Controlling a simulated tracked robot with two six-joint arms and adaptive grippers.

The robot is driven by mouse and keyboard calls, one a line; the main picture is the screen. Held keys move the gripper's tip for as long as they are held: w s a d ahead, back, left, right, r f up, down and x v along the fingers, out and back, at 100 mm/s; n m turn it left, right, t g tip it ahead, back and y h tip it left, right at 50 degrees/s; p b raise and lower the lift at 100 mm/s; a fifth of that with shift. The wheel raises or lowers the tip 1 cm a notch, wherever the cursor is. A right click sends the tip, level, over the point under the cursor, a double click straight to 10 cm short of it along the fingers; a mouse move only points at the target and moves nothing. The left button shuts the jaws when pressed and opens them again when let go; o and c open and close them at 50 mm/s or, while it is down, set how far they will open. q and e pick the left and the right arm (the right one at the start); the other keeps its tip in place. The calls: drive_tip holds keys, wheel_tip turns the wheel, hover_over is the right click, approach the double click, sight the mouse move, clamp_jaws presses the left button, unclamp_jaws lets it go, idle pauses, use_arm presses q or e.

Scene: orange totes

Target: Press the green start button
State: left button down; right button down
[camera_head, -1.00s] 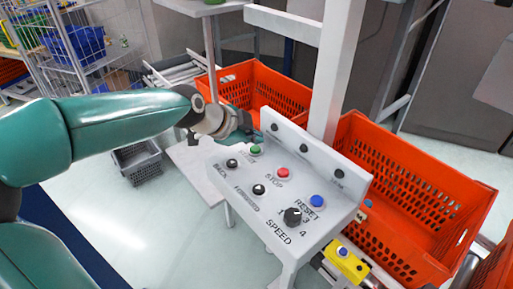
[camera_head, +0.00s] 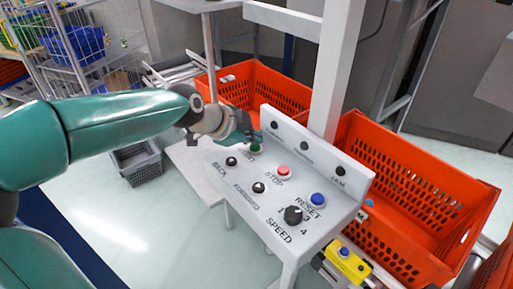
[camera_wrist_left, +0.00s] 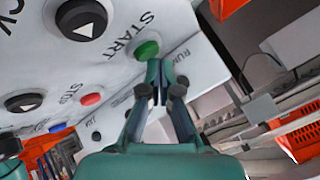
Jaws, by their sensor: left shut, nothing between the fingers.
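The green start button (camera_head: 256,148) sits at the back left of a white control panel (camera_head: 228,176). In the left wrist view the green button (camera_wrist_left: 147,49) shows beside the word START. My left gripper (camera_head: 253,136) is shut and empty, just above and behind the button in the head view. In the left wrist view its fingertips (camera_wrist_left: 157,68) overlap the button's lower edge. I cannot tell whether they touch it. My right gripper is in neither view.
The panel also carries a red stop button (camera_head: 284,171), a blue reset button (camera_head: 318,200), a black speed knob (camera_head: 293,215) and black buttons. A raised back strip (camera_head: 318,155) stands behind. Orange totes (camera_head: 420,190) flank a white post (camera_head: 335,70).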

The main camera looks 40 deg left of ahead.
sight(254, 147)
use_arm(q)
drive_tip(key=shift+f+b, duration=0.45)
drive_tip(key=shift+b, duration=0.2)
idle(0.7)
idle(0.3)
drive_tip(key=shift+r+p, duration=0.55)
drive_tip(key=shift+r, duration=0.35)
drive_tip(key=shift+r+p, duration=1.65)
drive_tip(key=shift+r, duration=0.9)
drive_tip(key=shift+f, duration=0.1)
